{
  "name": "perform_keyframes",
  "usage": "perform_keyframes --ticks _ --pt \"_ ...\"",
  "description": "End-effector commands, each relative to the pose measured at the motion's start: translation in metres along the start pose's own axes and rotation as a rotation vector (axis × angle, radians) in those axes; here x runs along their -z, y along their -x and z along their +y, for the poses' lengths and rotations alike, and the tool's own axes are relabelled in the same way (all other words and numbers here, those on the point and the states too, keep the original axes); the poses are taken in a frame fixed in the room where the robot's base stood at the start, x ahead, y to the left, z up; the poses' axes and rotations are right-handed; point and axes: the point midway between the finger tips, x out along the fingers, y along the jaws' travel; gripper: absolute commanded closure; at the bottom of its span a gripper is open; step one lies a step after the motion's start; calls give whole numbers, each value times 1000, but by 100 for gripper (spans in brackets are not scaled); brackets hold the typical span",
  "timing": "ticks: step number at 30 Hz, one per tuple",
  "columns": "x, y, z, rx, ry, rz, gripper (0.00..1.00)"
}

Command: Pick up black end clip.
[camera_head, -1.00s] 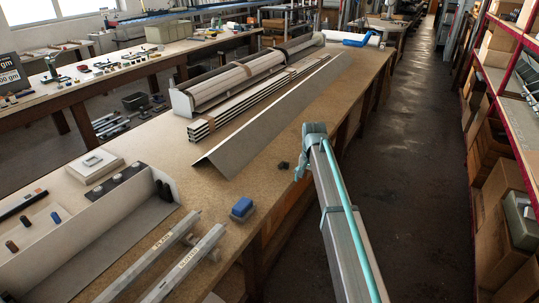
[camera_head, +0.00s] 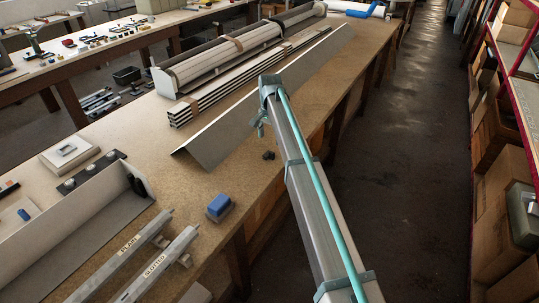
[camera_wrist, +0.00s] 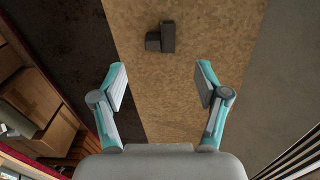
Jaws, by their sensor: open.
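The black end clip (camera_head: 268,155) lies on the wooden workbench (camera_head: 225,179) near its right edge, beside the long grey angled sheet. In the wrist view the black clip (camera_wrist: 161,38) shows as two joined dark blocks near the top middle, resting on the bench top. My gripper (camera_head: 259,128) is above the bench, close to the clip. In the wrist view my gripper (camera_wrist: 160,80) has its two teal fingers wide apart with nothing between them. The clip lies beyond the fingertips there, roughly centred between them and not touched.
The grey angled sheet (camera_head: 205,153) lies left of the clip, with striped profiles (camera_head: 200,107) behind it. A blue block (camera_head: 219,206) and two labelled rails (camera_head: 126,256) are nearer. The bench edge drops to the dark floor (camera_head: 400,150) on the right.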

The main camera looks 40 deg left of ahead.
Motion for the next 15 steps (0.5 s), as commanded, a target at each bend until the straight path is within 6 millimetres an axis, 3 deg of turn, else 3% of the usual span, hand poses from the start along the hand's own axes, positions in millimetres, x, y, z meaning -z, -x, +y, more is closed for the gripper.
perform_keyframes --ticks 5,15 --pt "0 -23 0 -1 1 -1 26" --pt "-2 -46 0 -2 2 -1 26"
